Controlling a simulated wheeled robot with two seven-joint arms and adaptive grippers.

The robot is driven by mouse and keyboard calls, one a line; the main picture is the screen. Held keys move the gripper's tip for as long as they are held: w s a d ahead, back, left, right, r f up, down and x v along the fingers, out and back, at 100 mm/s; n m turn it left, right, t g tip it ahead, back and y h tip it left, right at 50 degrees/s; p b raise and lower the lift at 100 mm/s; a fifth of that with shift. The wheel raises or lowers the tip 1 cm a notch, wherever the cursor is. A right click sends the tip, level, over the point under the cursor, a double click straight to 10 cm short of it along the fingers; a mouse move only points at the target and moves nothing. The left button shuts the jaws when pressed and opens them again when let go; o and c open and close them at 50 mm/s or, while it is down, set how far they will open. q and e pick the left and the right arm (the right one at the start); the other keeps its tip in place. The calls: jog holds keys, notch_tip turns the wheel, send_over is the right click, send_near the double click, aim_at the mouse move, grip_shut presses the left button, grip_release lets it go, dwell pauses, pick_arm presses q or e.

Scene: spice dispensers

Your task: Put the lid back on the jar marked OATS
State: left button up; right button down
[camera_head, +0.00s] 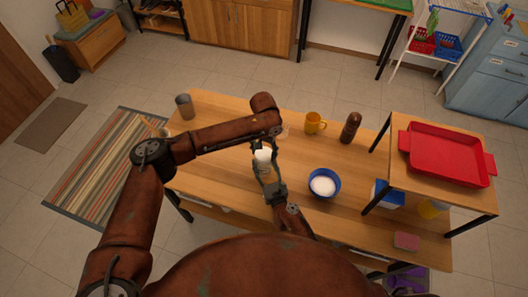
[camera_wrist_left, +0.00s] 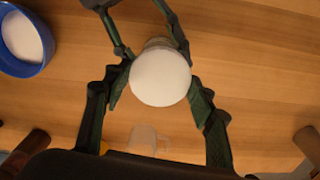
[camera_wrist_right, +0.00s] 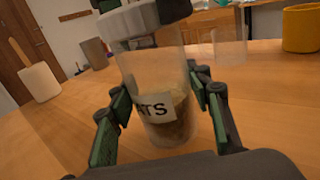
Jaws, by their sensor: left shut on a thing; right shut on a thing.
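The clear jar (camera_wrist_right: 165,75) stands upright, with brown contents low inside and a label whose visible letters read "ATS". My right gripper (camera_wrist_right: 158,110) is shut on the jar's sides. The round white lid (camera_wrist_left: 160,76) is between the fingers of my left gripper (camera_wrist_left: 158,98), which is shut on it. In the head view the white lid (camera_head: 262,156) is at the top of the jar, with my left gripper (camera_head: 263,148) above and my right gripper (camera_head: 266,178) below. The fingers hide part of the rim, so I cannot tell whether the lid is seated.
A blue bowl (camera_head: 334,188) of white stuff stands right of the jar. A yellow mug (camera_head: 314,124), a brown mill (camera_head: 351,127) and a clear glass (camera_wrist_right: 229,48) stand behind. A grey canister (camera_head: 185,107) is at the far left. A raised shelf with a red tray (camera_head: 445,155) is at right.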

pick_arm(q)
jog(key=m, duration=1.1)
jog(key=shift+m, duration=0.4)
jog(key=m, duration=0.5)
jog(key=shift+f+m, duration=0.1)
jog(key=shift+m, duration=0.3)
jog(key=m, duration=0.6)
jog(key=o, duration=1.4)
notch_tip(320, 180, up, 12)
